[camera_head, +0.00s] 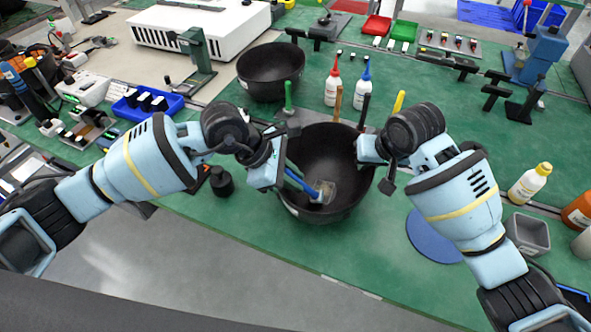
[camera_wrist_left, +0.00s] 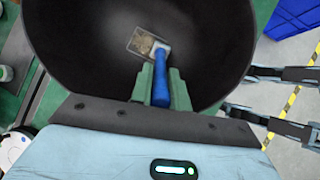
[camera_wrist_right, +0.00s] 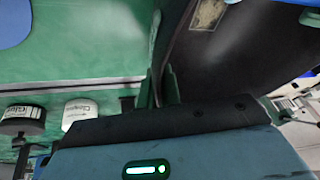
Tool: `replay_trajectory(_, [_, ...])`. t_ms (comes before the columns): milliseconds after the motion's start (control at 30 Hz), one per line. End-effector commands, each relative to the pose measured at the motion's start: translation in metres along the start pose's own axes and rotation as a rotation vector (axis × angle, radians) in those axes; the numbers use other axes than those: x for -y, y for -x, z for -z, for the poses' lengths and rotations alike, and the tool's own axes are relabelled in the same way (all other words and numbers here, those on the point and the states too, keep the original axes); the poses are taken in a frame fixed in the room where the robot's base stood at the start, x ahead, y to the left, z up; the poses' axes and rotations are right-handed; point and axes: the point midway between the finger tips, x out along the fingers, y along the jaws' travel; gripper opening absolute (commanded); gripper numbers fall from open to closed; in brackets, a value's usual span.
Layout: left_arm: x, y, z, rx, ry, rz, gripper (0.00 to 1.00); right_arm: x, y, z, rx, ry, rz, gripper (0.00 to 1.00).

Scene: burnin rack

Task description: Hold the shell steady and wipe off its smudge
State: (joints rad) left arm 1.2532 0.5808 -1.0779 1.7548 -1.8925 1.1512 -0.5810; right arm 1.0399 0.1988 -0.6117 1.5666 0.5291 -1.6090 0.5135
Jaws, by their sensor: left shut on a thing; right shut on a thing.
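The shell (camera_head: 318,150) is a black bowl, open side up, at the middle front of the green bench. My right gripper (camera_wrist_right: 160,88) is shut on its rim; in the head view it is at the shell's right side. My left gripper (camera_wrist_left: 161,85) is shut on the blue handle of a wiping tool (camera_wrist_left: 161,88) and reaches in over the shell's left side. The tool's pale head (camera_head: 325,188) lies low inside the shell. A brownish smudge (camera_wrist_right: 207,13) shows on the inner wall, partly behind the tool's head in the left wrist view (camera_wrist_left: 143,43).
A second black bowl (camera_head: 270,68) stands behind the shell. Two white bottles, red-capped (camera_head: 332,85) and blue-capped (camera_head: 362,88), stand behind it. A blue disc (camera_head: 433,238) and grey bin (camera_head: 528,236) lie right. A small black jar (camera_head: 221,182) is left.

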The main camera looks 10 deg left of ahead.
Motion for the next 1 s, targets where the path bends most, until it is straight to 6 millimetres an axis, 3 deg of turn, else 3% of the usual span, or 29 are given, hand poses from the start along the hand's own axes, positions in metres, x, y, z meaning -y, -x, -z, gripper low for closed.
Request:
replay_trajectory(133, [0.01,0.0,0.005,-0.008,0.002,0.008,0.0,-0.003,-0.002,-0.002,0.006,-0.004,-0.006,0.0])
replay_trajectory(533, [0.013,0.0,0.008,-0.015,0.006,0.014,0.0,-0.006,-0.004,-0.003,0.011,-0.01,-0.012,0.0])
replay_trajectory(1000, [0.005,0.034,-0.018,-0.007,0.002,0.006,0.0,-0.006,-0.003,-0.002,0.008,-0.007,-0.012,0.0])
